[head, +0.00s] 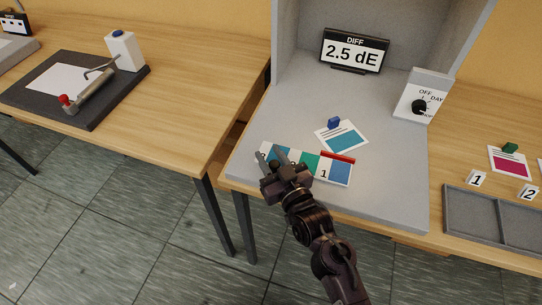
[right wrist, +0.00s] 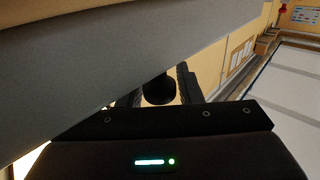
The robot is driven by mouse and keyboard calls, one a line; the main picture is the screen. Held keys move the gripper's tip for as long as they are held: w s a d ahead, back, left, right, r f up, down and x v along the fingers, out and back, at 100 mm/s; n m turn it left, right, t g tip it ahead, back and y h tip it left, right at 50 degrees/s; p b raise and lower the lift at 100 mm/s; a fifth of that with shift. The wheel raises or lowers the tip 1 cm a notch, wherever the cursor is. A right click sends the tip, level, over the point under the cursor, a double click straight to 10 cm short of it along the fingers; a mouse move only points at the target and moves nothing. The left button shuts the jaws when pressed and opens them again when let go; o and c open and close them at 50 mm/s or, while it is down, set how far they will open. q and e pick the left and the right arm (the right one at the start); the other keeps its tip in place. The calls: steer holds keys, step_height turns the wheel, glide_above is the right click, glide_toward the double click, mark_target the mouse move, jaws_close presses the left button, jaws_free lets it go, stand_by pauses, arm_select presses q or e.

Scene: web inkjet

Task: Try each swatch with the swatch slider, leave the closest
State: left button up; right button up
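A swatch strip (head: 309,165) with blue, teal and green patches lies near the front edge of the grey booth floor. A piece with a red bar (head: 338,157), seemingly the swatch slider, sits at its right end by a "1". Behind it lies a white card with a teal patch (head: 344,139) and a blue clip. The display (head: 353,51) reads 2.5 dE. My right gripper (head: 273,155) is over the strip's left end, fingers apart, partly hiding it. In the right wrist view its fingers (right wrist: 160,88) flank a dark round shape I cannot identify. My left gripper is not in view.
A switch box (head: 421,95) with a black knob stands at the booth's right. Right of the booth are a grey tray (head: 490,213), number blocks 1 and 2, and a magenta card (head: 509,164). A dark board (head: 75,88) with a roller lies on the left table.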

jaws_close()
steer(key=d+p, duration=0.1)
steer(key=d, duration=0.1)
steer(key=s+d+p, duration=0.1)
steer(key=d, duration=0.2)
steer(key=s+d+p, duration=0.1)
steer(key=d, duration=0.1)
steer(key=shift+s+d, duration=0.25)
steer(key=shift+d, duration=0.05)
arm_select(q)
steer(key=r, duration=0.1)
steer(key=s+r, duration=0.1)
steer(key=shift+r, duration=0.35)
arm_select(e)
steer(key=shift+o, duration=1.9)
jaws_free()
steer(key=shift+s+d+f, duration=0.1)
steer(key=shift+s+d, duration=0.05)
steer(key=shift+s, duration=0.25)
arm_select(q)
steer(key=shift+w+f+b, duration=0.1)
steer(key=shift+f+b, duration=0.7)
steer(key=shift+b, duration=0.1)
arm_select(e)
steer(key=v, duration=0.7)
